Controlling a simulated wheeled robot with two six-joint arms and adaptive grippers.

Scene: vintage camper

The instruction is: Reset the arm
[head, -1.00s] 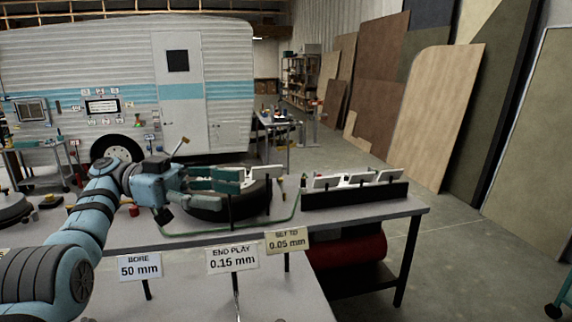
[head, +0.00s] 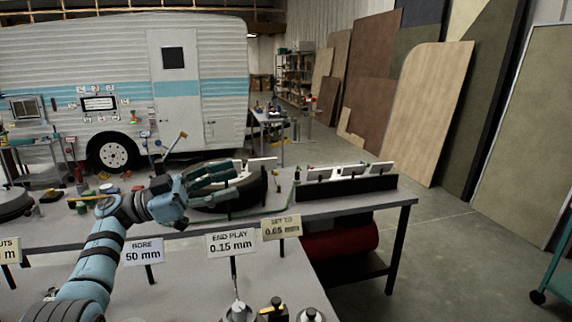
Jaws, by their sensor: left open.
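My left arm comes in from the lower left in the head view. Its left gripper (head: 212,182) is open, with its fingers pointing right. The fingers overlap the near left part of a black round tyre-like ring (head: 240,193) on the workbench. I see nothing held between the fingers. Whether the fingers touch the ring cannot be told. My right gripper is not in view.
Signs reading "BORE 50 mm" (head: 143,251), "END PLAY 0.15 mm" (head: 231,243) and "SET TO 0.05 mm" (head: 281,227) stand in front. A black rack (head: 347,188) with white pieces sits on the bench's right end. The floor (head: 440,240) right of the bench is clear.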

